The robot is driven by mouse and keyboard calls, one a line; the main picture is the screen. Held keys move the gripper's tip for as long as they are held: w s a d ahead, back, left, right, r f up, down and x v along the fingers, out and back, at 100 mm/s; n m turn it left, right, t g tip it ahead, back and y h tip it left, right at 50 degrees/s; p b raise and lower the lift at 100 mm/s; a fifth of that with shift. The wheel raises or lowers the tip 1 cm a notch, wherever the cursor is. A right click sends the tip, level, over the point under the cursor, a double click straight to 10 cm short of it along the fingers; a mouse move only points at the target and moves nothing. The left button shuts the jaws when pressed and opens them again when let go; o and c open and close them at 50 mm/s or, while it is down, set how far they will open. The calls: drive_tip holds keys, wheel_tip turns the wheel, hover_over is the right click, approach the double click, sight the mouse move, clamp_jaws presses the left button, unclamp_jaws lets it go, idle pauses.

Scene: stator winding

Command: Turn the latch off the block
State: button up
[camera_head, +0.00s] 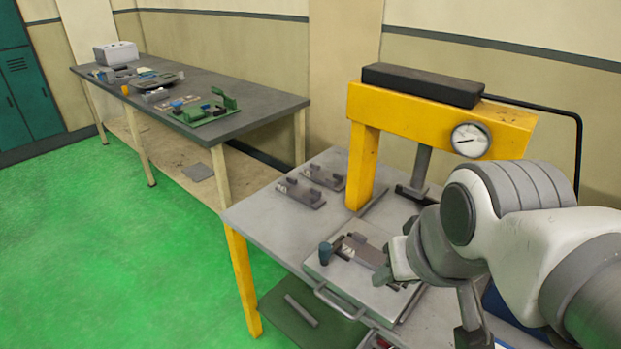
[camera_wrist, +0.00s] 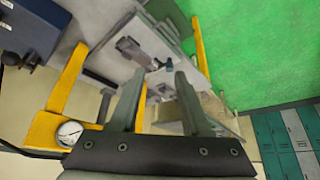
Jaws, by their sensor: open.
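The block (camera_head: 358,250) is a grey-brown piece with pale markings on a light plate (camera_head: 340,278) on the near table. A part with a blue-teal knob (camera_head: 326,252), which looks like the latch, stands at the block's left end. My gripper (camera_head: 390,266) is right of the knob, over the right part of the plate, and partly hides the block's right end. In the wrist view my gripper (camera_wrist: 159,74) has its two fingers apart with nothing held. The block (camera_wrist: 135,50) and the dark teal knob (camera_wrist: 168,65) lie beyond the fingertips. Whether the latch overlaps the block is too small to tell.
A yellow press frame (camera_head: 430,115) with a gauge (camera_head: 470,140) stands behind the plate. Two small grey fixtures lie at the table's back left (camera_head: 301,192). A metal handle (camera_head: 338,302) sits at the plate's front edge. A long workbench (camera_head: 200,95) with parts stands at the back left.

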drive_tip(key=o, duration=0.4)
drive_tip(key=shift+f, duration=0.2)
drive_tip(key=n+t+h+b, duration=0.6)
drive_tip(key=n+t+h, duration=0.35)
drive_tip(key=n, duration=1.95)
approach(328, 244)
drive_tip(key=shift+h, duration=0.25)
drive_tip(key=x, duration=0.8)
drive_tip(key=f+x, duration=0.1)
drive_tip(key=x, duration=0.2)
drive_tip(key=shift+w+b, duration=0.3)
drive_tip(key=shift+w, duration=0.2)
clamp_jaws()
